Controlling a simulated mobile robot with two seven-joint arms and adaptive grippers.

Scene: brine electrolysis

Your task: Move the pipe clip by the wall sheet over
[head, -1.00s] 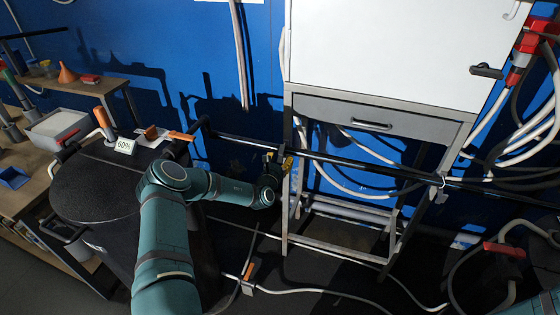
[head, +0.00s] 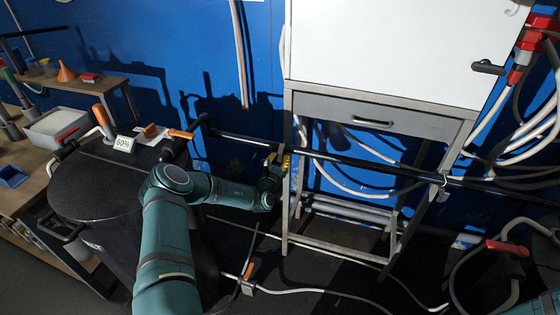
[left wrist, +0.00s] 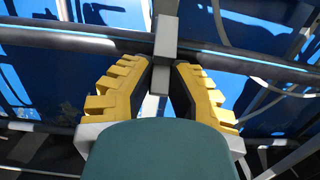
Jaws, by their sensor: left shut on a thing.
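In the head view my left gripper (head: 279,160) is at the long black pipe (head: 340,158), beside the left front leg of the white cabinet. In the left wrist view the yellow fingers of my left gripper (left wrist: 164,75) are closed in on a small grey block, which looks like the pipe clip (left wrist: 166,36). The block stands upright across the dark pipe (left wrist: 75,41). The head view is too small to show the held clip clearly. Another pale clip (head: 442,184) sits on the pipe farther right. My right gripper is out of view.
The white cabinet (head: 390,50) on a metal frame stands just right of my left gripper. A black drum (head: 95,185) with a "60%" card (head: 124,145) stands at the left. White hoses (head: 330,292) lie on the floor. The blue wall is behind the pipe.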

